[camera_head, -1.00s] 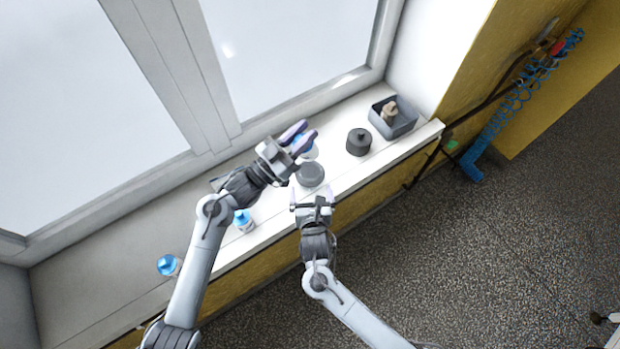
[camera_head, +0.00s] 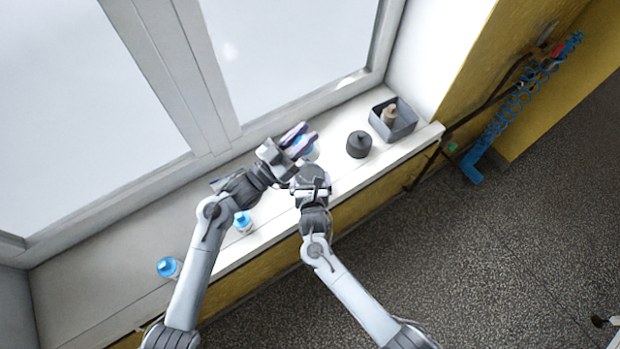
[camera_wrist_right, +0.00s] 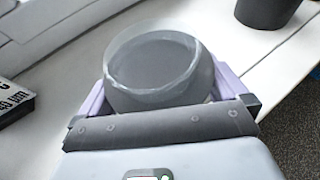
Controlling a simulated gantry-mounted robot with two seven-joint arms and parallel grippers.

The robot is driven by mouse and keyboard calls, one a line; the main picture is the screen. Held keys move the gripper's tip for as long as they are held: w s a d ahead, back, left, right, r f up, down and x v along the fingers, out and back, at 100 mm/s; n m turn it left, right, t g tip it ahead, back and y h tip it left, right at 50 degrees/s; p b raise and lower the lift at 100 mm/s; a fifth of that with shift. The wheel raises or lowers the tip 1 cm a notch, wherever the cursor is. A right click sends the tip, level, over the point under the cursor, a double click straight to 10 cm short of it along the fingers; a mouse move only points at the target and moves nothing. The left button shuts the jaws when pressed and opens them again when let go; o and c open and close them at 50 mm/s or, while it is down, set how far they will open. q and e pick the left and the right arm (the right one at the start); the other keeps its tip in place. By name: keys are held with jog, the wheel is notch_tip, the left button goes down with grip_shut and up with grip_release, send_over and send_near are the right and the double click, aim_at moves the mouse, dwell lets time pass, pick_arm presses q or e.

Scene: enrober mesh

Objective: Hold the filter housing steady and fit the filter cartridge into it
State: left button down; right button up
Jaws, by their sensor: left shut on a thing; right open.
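A round grey cup-like piece with a translucent rim (camera_wrist_right: 155,65), possibly the housing, stands on the sill; it also shows in the head view (camera_head: 312,172). My right gripper (camera_head: 312,187) is open, with its purple fingers on either side of this cup. My left gripper (camera_head: 301,141) is just beyond the cup, shut on a blue-and-white thing (camera_head: 311,153) that the fingers mostly hide; I cannot tell what it is. A beige piece (camera_head: 389,115), perhaps the cartridge, stands in a grey box (camera_head: 409,129) at the right.
A dark knobbed jar (camera_head: 358,145) stands between the cup and the box. Two blue-topped bottles stand at the left, one (camera_head: 242,222) near my left arm and one (camera_head: 169,267) farther out. The window is behind the sill; its front edge drops to the floor.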

aim_at(313, 152)
jog(key=c, duration=1.1)
pick_arm(q)
jog(key=f, duration=0.1)
jog(key=d+f+g, duration=0.1)
jog(key=f+g, duration=0.1)
jog(key=shift+w+d+f+m+y, duration=0.1)
jog(key=shift+w+d+m+y, duration=0.05)
jog(key=shift+d+m+y, duration=0.2)
jog(key=w+r, duration=0.1)
jog(key=w+d+r+g+y, duration=0.1)
jog(key=r, duration=0.1)
jog(key=shift+w+m+g, duration=0.2)
jog(key=shift+m+g, duration=0.05)
jog(key=shift+g, duration=0.05)
jog(key=shift+w+r, duration=0.15)
pick_arm(e)
jog(key=shift+w, duration=0.1)
pick_arm(q)
jog(key=shift+f, duration=5.3)
